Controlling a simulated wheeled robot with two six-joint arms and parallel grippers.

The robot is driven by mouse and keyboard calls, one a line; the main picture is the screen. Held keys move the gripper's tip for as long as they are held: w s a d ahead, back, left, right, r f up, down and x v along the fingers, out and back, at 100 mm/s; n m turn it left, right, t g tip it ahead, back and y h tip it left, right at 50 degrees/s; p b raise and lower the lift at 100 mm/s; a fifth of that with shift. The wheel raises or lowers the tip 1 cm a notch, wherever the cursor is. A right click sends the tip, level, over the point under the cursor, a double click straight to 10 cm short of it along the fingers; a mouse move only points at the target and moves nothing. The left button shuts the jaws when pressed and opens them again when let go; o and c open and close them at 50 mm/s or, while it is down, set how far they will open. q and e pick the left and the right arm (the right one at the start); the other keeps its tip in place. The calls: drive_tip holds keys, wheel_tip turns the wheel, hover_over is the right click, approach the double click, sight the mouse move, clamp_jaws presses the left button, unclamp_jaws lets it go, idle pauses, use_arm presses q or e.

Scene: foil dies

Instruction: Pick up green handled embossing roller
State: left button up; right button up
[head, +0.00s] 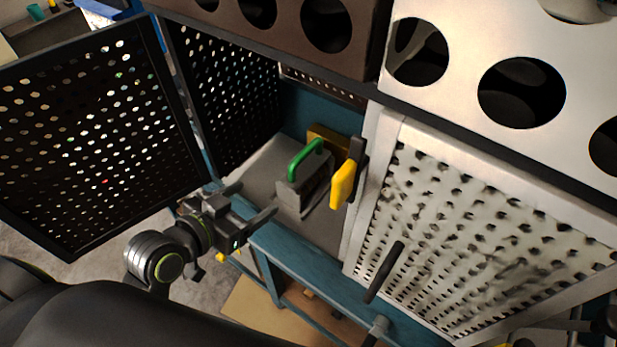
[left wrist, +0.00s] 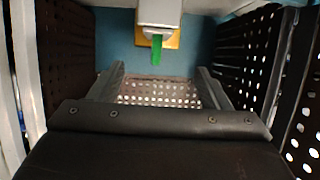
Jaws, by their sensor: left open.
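The green handled embossing roller (head: 303,183) stands on the grey floor of an open cabinet in the head view. It has a grey block-like body with a green handle on top. In the left wrist view its green handle (left wrist: 156,50) and pale body (left wrist: 160,12) show at the top centre, beyond the fingertips. My left gripper (head: 257,200) is open and empty at the front of the cabinet, a little left of the roller and apart from it. The same open fingers show in the left wrist view (left wrist: 160,70). I cannot make out my right gripper.
A yellow-handled tool (head: 343,184) stands close to the roller's right. A black perforated door (head: 90,130) is swung open on the left, and a pale perforated panel (head: 480,230) bounds the right. A blue ledge (head: 300,258) runs below the opening.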

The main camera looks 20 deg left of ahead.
sight(300, 172)
use_arm(q)
drive_tip(key=b+x, duration=0.2)
drive_tip(key=x, duration=0.9)
drive_tip(key=shift+w+d, duration=0.15)
drive_tip(key=x, duration=0.4)
drive_tip(key=shift+w+d+r+p, duration=0.1)
drive_tip(key=shift+d+r+p, duration=0.2)
drive_tip(key=shift+p, duration=0.1)
drive_tip(key=shift+w+f, duration=0.15)
drive_tip(key=shift+w, duration=0.1)
use_arm(e)
drive_tip(key=shift+a+f, duration=0.25)
drive_tip(key=shift+f, duration=0.3)
drive_tip(key=shift+a+f, duration=0.25)
drive_tip(key=shift+f, duration=0.3)
use_arm(q)
clamp_jaws()
use_arm(e)
drive_tip(key=shift+w+a, duration=0.1)
drive_tip(key=shift+a, duration=0.05)
